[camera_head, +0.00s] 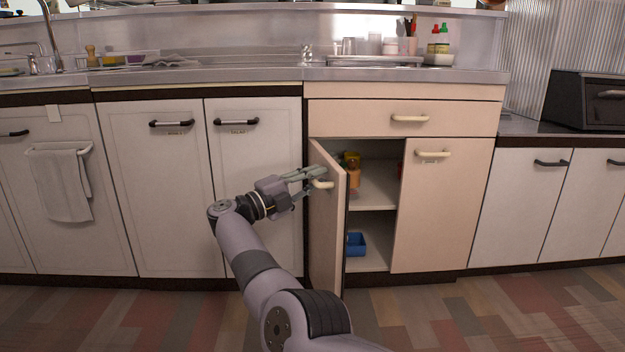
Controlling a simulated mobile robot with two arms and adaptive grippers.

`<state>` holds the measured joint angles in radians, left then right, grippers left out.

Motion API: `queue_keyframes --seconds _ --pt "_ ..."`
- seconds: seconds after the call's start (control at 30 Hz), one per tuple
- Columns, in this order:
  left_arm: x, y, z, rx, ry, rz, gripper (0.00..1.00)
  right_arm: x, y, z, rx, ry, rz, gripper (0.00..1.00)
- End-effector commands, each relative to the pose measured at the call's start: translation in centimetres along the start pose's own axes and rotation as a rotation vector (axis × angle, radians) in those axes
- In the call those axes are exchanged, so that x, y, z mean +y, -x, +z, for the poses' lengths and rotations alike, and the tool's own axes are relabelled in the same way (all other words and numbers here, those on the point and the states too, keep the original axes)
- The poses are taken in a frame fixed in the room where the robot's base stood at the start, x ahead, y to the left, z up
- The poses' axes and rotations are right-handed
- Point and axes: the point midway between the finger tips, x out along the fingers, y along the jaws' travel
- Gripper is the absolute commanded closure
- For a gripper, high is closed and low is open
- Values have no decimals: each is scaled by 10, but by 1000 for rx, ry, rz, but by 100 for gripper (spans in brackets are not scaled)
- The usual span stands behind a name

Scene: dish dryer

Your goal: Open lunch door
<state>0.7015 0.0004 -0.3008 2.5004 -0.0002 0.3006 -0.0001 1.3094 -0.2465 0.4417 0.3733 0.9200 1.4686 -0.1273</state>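The beige cabinet door on the left of the beige unit (328,238) stands ajar, swung out toward me. Its cream handle (322,184) is near its upper part. My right gripper (314,180) is at this handle, on the door's outer side. Its fingers look spread apart, and I cannot tell if they touch the handle. The other beige door (440,215), with a cream handle, is shut. The labels on the doors are too small to read surely, so I cannot tell which is marked lunch. My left gripper is not in view.
Inside the open cabinet are a shelf (376,197), several small containers (353,172) and a blue bin (356,244). White cabinets flank it, and a towel (62,185) hangs at left. A dark oven (588,100) stands at right. The floor shown is clear.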

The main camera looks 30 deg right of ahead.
Motion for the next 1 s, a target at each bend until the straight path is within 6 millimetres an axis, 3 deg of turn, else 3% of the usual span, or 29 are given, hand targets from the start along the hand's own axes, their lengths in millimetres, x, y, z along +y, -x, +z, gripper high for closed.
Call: queue_keyframes --seconds 0.37,0.63,1.0 --pt "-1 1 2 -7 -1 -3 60 -1 7 1 -6 -1 -1 79" --pt "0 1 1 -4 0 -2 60 -1 54 1 -8 0 -1 79" --pt "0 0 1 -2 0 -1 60 0 75 0 -3 0 -1 79"
